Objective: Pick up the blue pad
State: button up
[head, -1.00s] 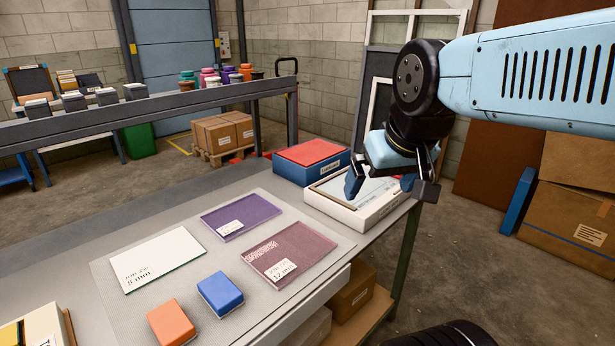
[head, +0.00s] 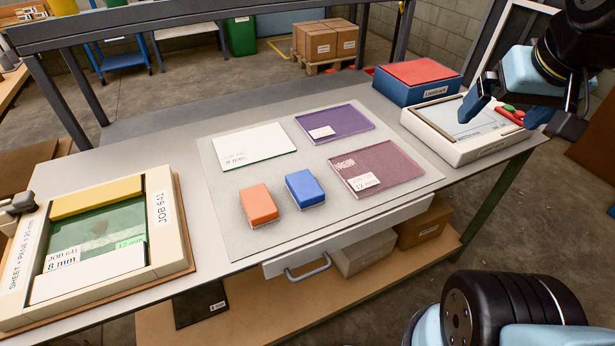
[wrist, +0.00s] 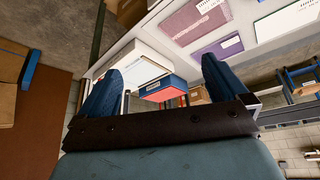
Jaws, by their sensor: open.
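The blue pad (head: 305,188) is a small block lying flat on the light grey mat (head: 225,205) on the bench. An orange pad (head: 259,204) lies close to its left, slightly apart. My gripper (head: 508,112) is at the upper right of the head view, above the white tray and well to the right of the blue pad. Its fingers are apart with nothing between them. In the wrist view the gripper (wrist: 165,85) shows two dark blue fingers spread wide. I cannot make out the blue pad in the wrist view.
A white sheet (head: 253,152), a purple sheet (head: 345,122) and a mauve sheet (head: 385,172) lie on the mat. A white tray (head: 440,137) and a blue box with red top (head: 415,75) stand right. A framed job tray (head: 160,260) sits left.

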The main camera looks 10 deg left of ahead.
jog(key=n+g, duration=0.6)
send_over(304, 184)
notch_tip(304, 184, down, 16)
jog(key=shift+f, duration=6.9)
jog(key=c, duration=1.2)
jog(key=shift+r, duration=0.1)
